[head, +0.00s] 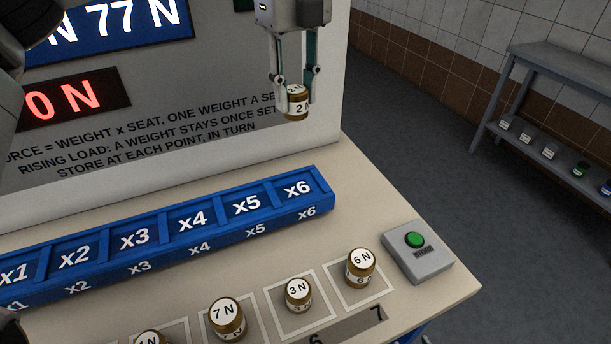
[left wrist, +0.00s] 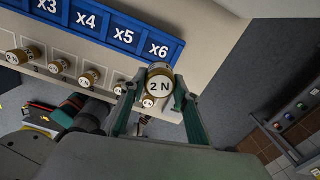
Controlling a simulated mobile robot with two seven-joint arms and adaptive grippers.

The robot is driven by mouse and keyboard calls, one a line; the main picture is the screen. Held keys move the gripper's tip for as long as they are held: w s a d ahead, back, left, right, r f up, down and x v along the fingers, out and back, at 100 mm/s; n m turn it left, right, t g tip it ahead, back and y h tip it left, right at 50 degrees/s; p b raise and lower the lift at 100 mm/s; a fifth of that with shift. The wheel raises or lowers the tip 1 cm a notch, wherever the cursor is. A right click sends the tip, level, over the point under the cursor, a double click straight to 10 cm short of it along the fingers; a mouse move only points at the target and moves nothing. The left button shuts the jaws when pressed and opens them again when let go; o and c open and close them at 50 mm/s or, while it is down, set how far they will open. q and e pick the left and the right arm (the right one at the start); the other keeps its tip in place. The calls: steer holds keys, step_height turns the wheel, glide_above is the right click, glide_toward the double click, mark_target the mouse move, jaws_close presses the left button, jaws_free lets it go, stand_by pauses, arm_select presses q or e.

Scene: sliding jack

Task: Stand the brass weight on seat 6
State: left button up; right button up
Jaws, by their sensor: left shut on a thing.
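The brass weight marked 2 N (head: 297,106) is held between the fingers of my left gripper (head: 297,92), in the air above and behind the right end of the seat rail. It is upright in the head view. In the left wrist view the weight (left wrist: 160,84) shows its 2 N label between the two fingers. Seat x6 (head: 297,190) is the rightmost seat of the blue rail (head: 166,252) and looks empty. It also shows in the left wrist view (left wrist: 160,49), just beyond the weight. I cannot make out my right gripper.
Brass weights 7 N (head: 227,317), 3 N (head: 298,293) and 6 N (head: 361,266) stand on marked squares in front of the rail. A grey box with a green button (head: 414,240) sits at the table's right. A grey panel (head: 225,75) rises behind. A bench (head: 570,70) stands far right.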

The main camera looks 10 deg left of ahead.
arm_select(q)
step_height(320, 180, down, 18)
steer(key=shift+s+f, duration=0.1)
steer(key=shift+f, duration=0.15)
stand_by(0.3)
steer(key=o, duration=0.8)
steer(key=shift+a+f, duration=0.1)
steer(key=shift+f, duration=0.1)
steer(key=o, duration=0.4)
steer(key=shift+o, duration=0.2)
steer(key=shift+r, duration=0.15)
step_height(320, 180, up, 12)
